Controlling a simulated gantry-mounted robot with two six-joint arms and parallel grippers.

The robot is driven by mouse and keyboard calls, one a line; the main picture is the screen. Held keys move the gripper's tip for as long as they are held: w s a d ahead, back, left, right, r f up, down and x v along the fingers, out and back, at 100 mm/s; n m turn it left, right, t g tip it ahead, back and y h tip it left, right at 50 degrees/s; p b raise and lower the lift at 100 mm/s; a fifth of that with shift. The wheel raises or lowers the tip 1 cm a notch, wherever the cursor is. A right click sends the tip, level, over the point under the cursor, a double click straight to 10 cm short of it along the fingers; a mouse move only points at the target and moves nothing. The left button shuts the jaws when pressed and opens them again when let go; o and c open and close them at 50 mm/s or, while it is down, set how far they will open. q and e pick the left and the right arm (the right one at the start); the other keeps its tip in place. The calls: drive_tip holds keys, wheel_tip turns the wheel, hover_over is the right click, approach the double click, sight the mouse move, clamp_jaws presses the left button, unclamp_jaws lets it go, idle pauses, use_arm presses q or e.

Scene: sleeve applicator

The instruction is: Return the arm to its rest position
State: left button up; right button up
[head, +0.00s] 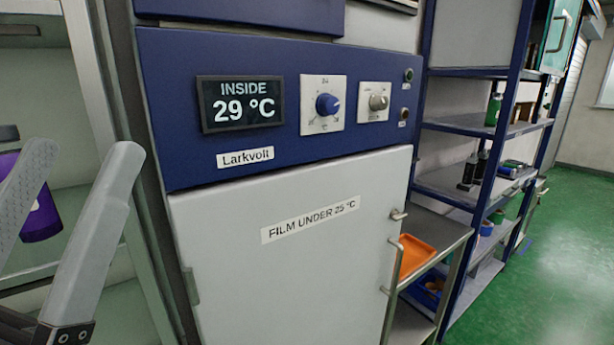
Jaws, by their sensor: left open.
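My left gripper (82,170) comes in at the lower left with its two grey fingers apart. Nothing is between the fingertips. It is in front of the left frame post and an open-fronted bay, left of the white cabinet door (290,260). My right gripper is not in view. The cabinet door is shut and carries a label reading "FILM UNDER 25 °C". The blue control panel (290,60) above it has a display (241,103) reading "INSIDE 29 °C", a blue knob (328,104) and a grey knob (378,102).
A purple container (41,215) stands behind my left fingers, partly hidden. A metal cart with an orange tray (415,256) stands right of the cabinet. A blue-framed shelf unit (470,73) holds several bottles and boxes. Green floor (570,260) is clear at the right.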

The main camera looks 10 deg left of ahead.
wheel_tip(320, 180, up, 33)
drive_tip(key=p, duration=3)
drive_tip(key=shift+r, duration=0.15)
